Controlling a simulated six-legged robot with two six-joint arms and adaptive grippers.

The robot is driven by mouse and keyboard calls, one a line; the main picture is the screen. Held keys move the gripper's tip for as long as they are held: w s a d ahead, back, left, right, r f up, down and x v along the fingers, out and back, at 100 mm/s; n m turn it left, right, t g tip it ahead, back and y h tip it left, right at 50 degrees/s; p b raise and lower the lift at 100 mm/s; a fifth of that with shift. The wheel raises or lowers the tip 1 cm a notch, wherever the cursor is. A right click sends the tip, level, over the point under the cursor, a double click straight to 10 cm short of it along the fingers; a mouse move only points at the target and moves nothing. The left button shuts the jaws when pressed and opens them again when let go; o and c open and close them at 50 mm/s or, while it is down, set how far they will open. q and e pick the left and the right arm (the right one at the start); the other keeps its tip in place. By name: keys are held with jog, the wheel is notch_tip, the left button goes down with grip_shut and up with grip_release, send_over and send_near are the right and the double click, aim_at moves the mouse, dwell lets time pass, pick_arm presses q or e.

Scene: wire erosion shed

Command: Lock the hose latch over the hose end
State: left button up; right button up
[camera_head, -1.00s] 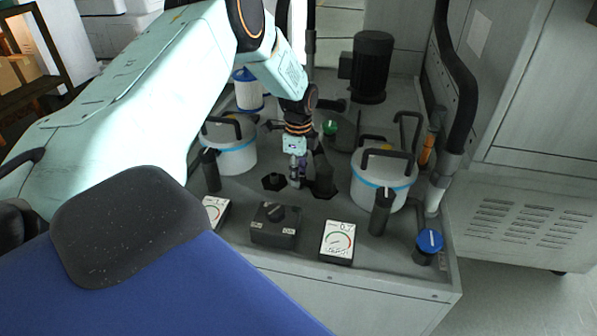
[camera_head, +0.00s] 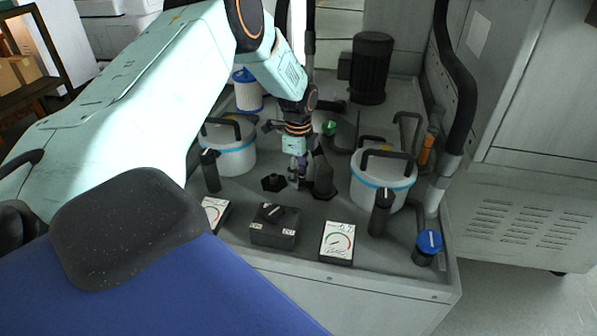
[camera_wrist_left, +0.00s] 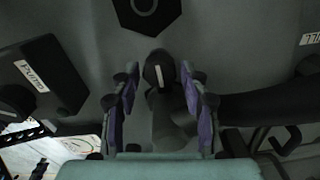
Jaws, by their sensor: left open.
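My left gripper (camera_head: 298,176) is open, pointing down, low over the middle of the machine top. In the left wrist view its purple-padded fingers (camera_wrist_left: 160,104) stand on either side of a dark rounded lever with a white stripe, which looks like the hose latch (camera_wrist_left: 158,72). I see no firm grip on it. A thick black hose-like part (camera_wrist_left: 265,106) runs off to the right there. In the head view the dark upright fitting (camera_head: 323,180) stands just right of the fingers. Whether the latch lies over the hose end cannot be told. My right gripper is not in view.
A black hexagonal piece (camera_head: 273,183) is close left of the gripper. White lidded pots stand left (camera_head: 236,158) and right (camera_head: 381,190). A selector box (camera_head: 274,236) and gauge (camera_head: 337,243) line the front. A motor (camera_head: 372,68) stands behind; a thick hose (camera_head: 459,85) rises right.

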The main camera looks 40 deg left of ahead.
pick_arm(q)
notch_tip(320, 180, up, 12)
dwell(0.5)
dwell(0.4)
